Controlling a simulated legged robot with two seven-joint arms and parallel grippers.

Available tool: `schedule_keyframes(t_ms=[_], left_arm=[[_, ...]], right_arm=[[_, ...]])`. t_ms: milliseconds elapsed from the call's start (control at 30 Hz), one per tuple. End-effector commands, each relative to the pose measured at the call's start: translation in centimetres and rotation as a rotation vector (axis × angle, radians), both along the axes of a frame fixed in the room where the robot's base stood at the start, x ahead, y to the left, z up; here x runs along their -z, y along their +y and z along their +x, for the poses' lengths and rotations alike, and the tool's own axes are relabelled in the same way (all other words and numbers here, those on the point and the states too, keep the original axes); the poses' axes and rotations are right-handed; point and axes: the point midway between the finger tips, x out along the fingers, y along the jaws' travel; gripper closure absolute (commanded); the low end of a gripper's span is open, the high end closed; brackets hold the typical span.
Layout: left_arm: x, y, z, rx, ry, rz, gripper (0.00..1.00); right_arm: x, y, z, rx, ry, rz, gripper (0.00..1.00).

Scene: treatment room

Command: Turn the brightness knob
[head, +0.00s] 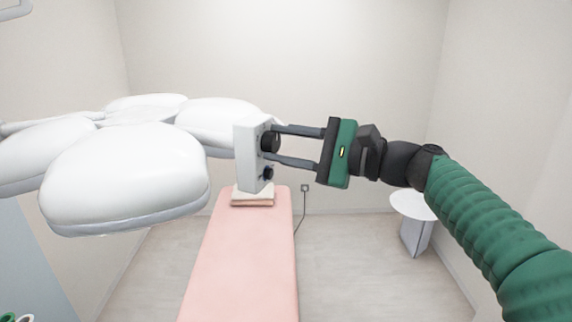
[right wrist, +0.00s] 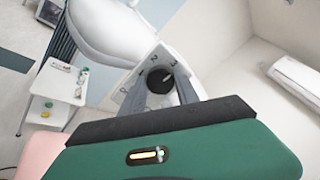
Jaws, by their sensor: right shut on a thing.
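A white control box (head: 249,156) sits at the right end of the large white lamp (head: 125,180) in the head view. On its right face are an upper black knob (head: 270,142) and a smaller lower black knob (head: 267,174). My right gripper (head: 274,146) reaches in from the right, its two dark fingers at the upper knob, shut on it. In the right wrist view the knob (right wrist: 160,80) shows between the fingertips, with markings on the face around it. I cannot read which knob is labelled brightness. My left gripper is not in view.
A pink treatment bed (head: 240,255) with folded towels (head: 253,195) stands below the box. A small round white table (head: 413,206) is at the right. The right wrist view shows a white cart (right wrist: 58,90) and a wall unit (right wrist: 300,82).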

Motion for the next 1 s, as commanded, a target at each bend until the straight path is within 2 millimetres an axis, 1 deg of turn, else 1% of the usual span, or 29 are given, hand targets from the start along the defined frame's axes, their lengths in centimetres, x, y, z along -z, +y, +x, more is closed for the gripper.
schedule_keyframes(t_ms=[33, 400, 700, 1000], left_arm=[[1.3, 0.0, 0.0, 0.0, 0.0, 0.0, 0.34], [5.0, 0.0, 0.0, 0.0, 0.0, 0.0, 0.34], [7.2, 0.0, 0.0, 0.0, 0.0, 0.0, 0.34], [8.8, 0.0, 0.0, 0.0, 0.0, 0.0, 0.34]], right_arm=[[0.5, 0.2, -0.1, -0.003, -0.042, -0.015, 1.0], [0.4, 0.1, 0.0, 0.0, -0.358, -0.164, 1.0], [0.2, 0.0, 0.0, 0.001, -0.617, -0.284, 1.0], [0.1, 0.0, 0.0, 0.005, -0.873, -0.406, 1.0]])
